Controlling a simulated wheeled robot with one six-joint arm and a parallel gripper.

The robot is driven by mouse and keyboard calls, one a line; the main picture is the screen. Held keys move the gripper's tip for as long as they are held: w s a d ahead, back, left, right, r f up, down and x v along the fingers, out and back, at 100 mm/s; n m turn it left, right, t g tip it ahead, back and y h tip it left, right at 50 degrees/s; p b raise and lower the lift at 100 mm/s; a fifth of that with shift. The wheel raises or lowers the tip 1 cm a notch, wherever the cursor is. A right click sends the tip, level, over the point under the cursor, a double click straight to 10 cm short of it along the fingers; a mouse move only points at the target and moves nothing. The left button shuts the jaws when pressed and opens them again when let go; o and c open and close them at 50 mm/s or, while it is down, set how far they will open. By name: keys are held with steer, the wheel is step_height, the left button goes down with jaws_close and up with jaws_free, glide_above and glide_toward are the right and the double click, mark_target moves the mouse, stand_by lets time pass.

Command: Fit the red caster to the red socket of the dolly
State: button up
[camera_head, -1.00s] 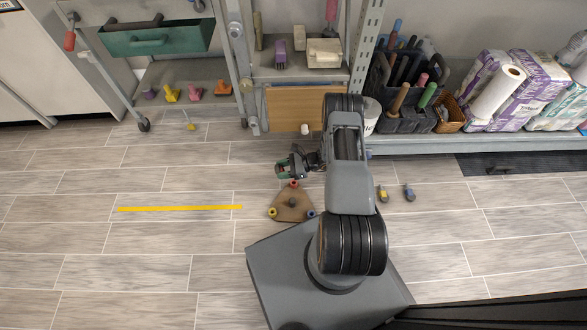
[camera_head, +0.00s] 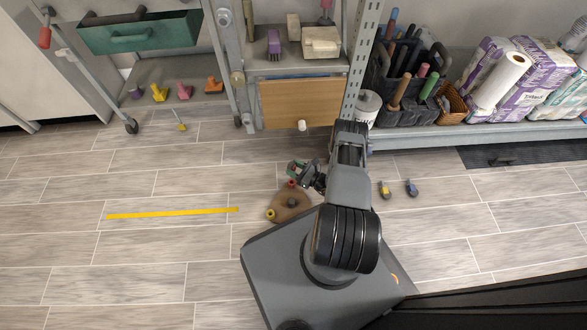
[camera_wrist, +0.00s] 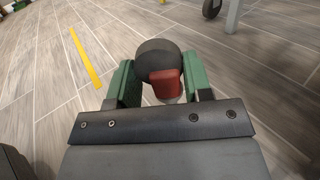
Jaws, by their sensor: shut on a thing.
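My gripper (camera_wrist: 151,82) is shut on the red caster, with green fingers on either side. The caster's red body (camera_wrist: 166,85) and dark round wheel (camera_wrist: 156,56) show in the wrist view. In the head view my gripper (camera_head: 299,171) is just above the brown dolly (camera_head: 291,208) in the picture, and the caster is too small to make out there. The dolly lies on the floor beside my base. Its red socket (camera_head: 291,184) is at its far corner, close to my gripper. Its yellow socket (camera_head: 270,214) is at the left corner; the arm hides its right corner.
A yellow caster (camera_head: 385,190) and a blue caster (camera_head: 411,188) lie on the floor right of the arm. A yellow tape strip (camera_head: 172,213) marks the floor at left. Shelving with a wooden drawer (camera_head: 300,103) stands behind. The floor left of the dolly is clear.

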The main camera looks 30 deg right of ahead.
steer(key=shift+f+b, duration=2.3)
steer(key=shift+f, duration=0.7)
steer(key=shift+r, duration=0.25)
steer(key=shift+f, duration=0.2)
steer(key=shift+f, duration=2)
steer(key=shift+f, duration=0.15)
steer(key=o, duration=1)
steer(key=shift+o, duration=0.2)
